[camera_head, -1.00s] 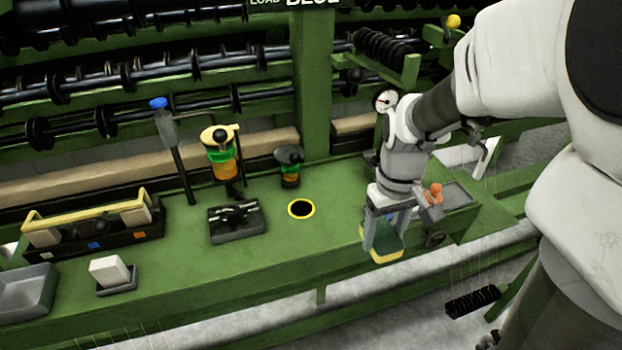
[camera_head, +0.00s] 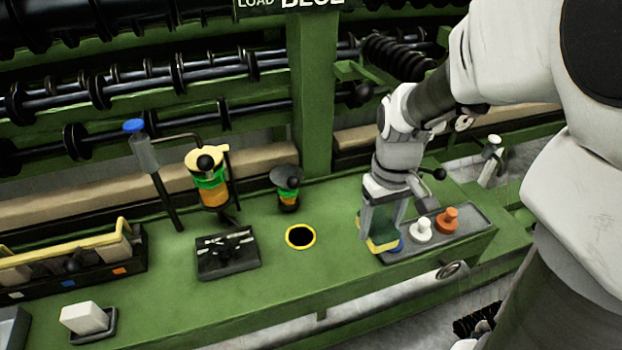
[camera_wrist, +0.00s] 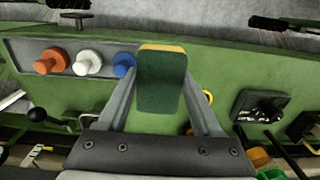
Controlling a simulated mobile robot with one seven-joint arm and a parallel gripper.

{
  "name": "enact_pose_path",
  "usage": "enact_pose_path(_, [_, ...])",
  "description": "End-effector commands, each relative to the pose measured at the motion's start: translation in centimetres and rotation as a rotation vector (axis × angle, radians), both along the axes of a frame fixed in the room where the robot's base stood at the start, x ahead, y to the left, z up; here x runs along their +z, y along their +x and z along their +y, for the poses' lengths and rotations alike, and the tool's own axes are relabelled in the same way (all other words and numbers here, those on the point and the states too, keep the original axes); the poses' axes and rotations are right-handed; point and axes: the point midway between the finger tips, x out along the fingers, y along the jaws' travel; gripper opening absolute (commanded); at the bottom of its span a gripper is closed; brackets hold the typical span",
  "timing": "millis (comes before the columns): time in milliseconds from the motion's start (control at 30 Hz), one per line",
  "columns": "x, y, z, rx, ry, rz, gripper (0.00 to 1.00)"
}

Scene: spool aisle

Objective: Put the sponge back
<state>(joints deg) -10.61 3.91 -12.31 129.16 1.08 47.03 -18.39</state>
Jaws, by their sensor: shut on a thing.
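The sponge (camera_head: 384,246) is a block with a dark green pad and a yellow layer. My gripper (camera_head: 380,232) is shut on it, above the green bench (camera_head: 340,275) by the left end of the grey peg tray (camera_head: 470,219). In the wrist view the sponge (camera_wrist: 162,82) sits between the two fingers of my gripper (camera_wrist: 160,100), its green face toward the camera. Whether its lower edge touches the bench is unclear. The sponge partly hides a blue peg (camera_head: 398,245) in the head view.
The tray also holds a white peg (camera_head: 421,229) and an orange peg (camera_head: 448,219). A yellow-rimmed hole (camera_head: 300,236) lies left of my gripper. Further left are a black fixture (camera_head: 228,252) and a white block (camera_head: 84,317) on a dark dish. Bench in front of the hole is clear.

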Motion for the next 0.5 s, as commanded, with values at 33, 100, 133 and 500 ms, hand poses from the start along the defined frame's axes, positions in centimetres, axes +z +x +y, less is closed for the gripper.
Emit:
enact_pose_path(33, [-0.6,0.1,0.7,0.004,-0.001,0.002,0.22])
enact_pose_path(100, [-1.4,0.2,1.9,0.007,0.000,0.003,0.22])
enact_pose_path(133, [-1.9,0.2,2.6,0.009,0.000,0.004,0.22])
enact_pose_path(500, [-6.3,1.2,10.2,0.004,-0.001,0.002,0.22])
